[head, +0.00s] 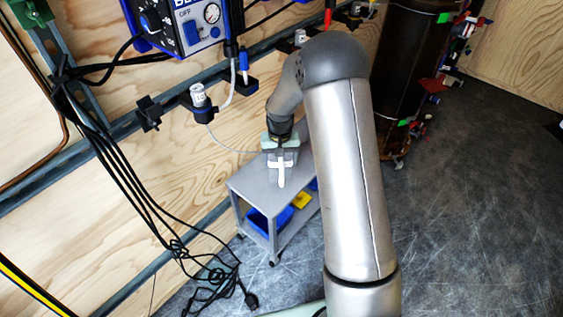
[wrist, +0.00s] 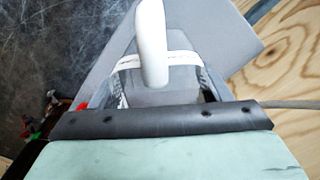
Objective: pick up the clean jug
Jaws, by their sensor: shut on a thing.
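The clean jug (head: 281,170) has a white handle and stands over the top of a small grey cart (head: 245,185) in the head view. In the wrist view the jug's white handle (wrist: 152,45) points up and away, with a whitish band around its translucent body. My gripper (head: 280,143) is shut on the jug from above, partly hiding its body. I cannot tell whether the jug's base touches the cart top.
The cart's lower shelf holds a blue bin (head: 268,219) and a yellow item (head: 301,200). A plywood wall with a metal rail and a small bottle (head: 198,95) is behind. Black cables (head: 150,200) hang at left. A dark cylinder (head: 405,70) stands right. Floor at right is clear.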

